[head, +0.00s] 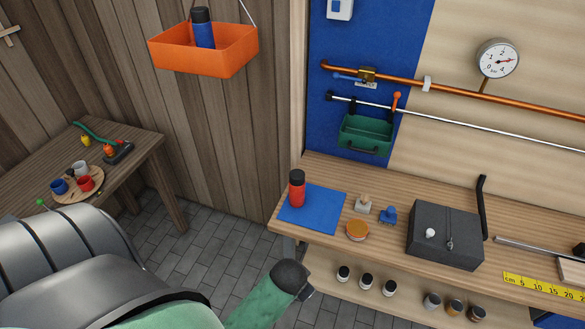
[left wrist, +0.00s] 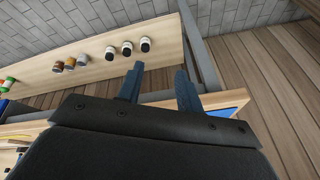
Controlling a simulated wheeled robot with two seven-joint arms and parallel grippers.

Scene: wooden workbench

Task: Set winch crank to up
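No part is clearly recognizable as a winch crank. The likeliest is a black bent handle (head: 482,207) standing nearly upright at the right rear of a dark grey box (head: 440,250) on the workbench. In the head view my green arm link shows at the bottom, but no fingers. My right gripper is not in view.
An orange tray (head: 190,55) with a blue bottle hangs at the upper left. A red bottle (head: 296,188) stands on a blue mat (head: 325,212). Several jars stand on the lower shelf (head: 325,262). A side table (head: 140,152) is at left. Pipes cross the back wall.

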